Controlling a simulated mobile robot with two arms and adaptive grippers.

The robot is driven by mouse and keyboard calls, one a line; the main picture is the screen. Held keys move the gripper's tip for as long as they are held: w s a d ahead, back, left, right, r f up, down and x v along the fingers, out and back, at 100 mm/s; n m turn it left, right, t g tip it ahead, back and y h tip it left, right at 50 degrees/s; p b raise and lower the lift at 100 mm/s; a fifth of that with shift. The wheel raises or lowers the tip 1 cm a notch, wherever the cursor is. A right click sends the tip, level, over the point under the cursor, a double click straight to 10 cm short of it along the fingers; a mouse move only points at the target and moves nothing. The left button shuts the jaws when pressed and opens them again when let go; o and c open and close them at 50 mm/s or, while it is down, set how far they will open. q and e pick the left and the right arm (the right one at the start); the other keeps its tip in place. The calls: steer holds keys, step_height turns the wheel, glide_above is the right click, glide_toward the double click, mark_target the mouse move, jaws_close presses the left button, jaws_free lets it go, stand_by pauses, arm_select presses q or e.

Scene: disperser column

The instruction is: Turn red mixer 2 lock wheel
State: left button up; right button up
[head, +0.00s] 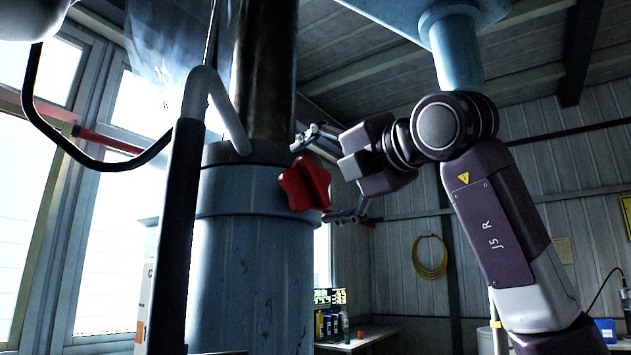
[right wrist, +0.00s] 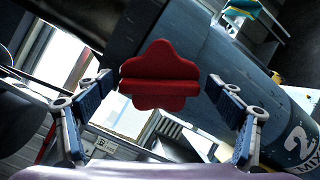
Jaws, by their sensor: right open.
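The red lock wheel (head: 305,184) is a lobed star-shaped knob on the side of the blue mixer column (head: 245,255) in the head view. My right gripper (head: 323,176) comes in from the right with its fingers spread, one above and one below the wheel. In the right wrist view the red wheel (right wrist: 160,75) is centred between the two open fingers of the gripper (right wrist: 158,89), with a gap on both sides. Contact is not visible. A white "2 MIX" marking (right wrist: 301,143) shows on the column at the right. My left gripper is not in view.
A side table (head: 362,338) with bottles and a screen is low in the back. A yellow coiled hose (head: 430,257) hangs on the wall.

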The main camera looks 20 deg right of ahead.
steer(key=v, duration=1.1)
steer(key=shift+s+d, duration=0.2)
steer(key=shift+s, duration=0.05)
